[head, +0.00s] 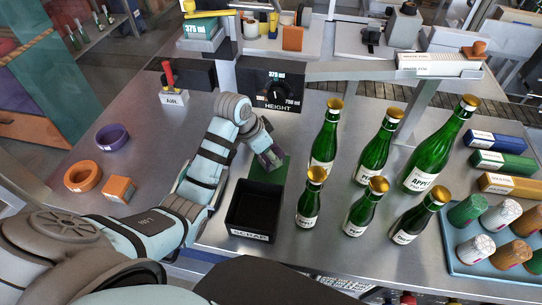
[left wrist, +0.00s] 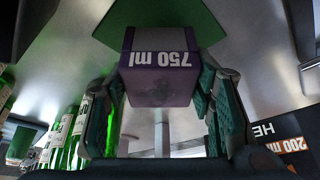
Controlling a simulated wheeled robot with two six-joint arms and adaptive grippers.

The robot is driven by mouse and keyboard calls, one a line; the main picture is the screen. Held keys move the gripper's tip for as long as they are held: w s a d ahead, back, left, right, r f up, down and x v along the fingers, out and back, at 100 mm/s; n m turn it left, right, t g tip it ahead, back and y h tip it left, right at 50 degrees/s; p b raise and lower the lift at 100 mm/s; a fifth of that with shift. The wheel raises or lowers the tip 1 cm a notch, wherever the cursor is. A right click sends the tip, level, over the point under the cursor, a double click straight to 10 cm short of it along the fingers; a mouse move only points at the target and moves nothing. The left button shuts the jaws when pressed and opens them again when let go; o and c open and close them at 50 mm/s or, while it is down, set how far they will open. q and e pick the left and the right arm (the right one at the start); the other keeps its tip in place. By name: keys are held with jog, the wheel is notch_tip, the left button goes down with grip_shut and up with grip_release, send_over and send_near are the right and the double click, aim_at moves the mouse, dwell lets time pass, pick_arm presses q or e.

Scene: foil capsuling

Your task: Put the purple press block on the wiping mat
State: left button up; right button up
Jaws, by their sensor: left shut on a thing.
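The purple press block (head: 271,158) is in my left gripper (head: 266,150), at the left part of the green wiping mat (head: 284,171), behind the scrap bin. In the left wrist view the block (left wrist: 160,75), marked 750 ml, sits between the two fingers of my left gripper (left wrist: 163,105), which are shut on it. The mat (left wrist: 205,25) shows beyond the block there. I cannot tell whether the block touches the mat. The bin hides part of the mat in the head view. My right gripper is not in view.
The black scrap bin (head: 255,208) stands just in front of the mat. Several green bottles (head: 324,142) stand close on the right. The height unit (head: 271,84) is behind. An orange block (head: 119,190), an orange ring (head: 83,189) and a purple ring (head: 111,137) lie at left.

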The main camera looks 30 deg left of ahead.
pick_arm(q)
jog(key=shift+f, duration=0.9)
jog(key=shift+f, duration=0.1)
jog(key=o, duration=1.2)
jog(key=v, duration=0.7)
jog(key=shift+s+r, duration=0.1)
jog(key=shift+r, duration=0.3)
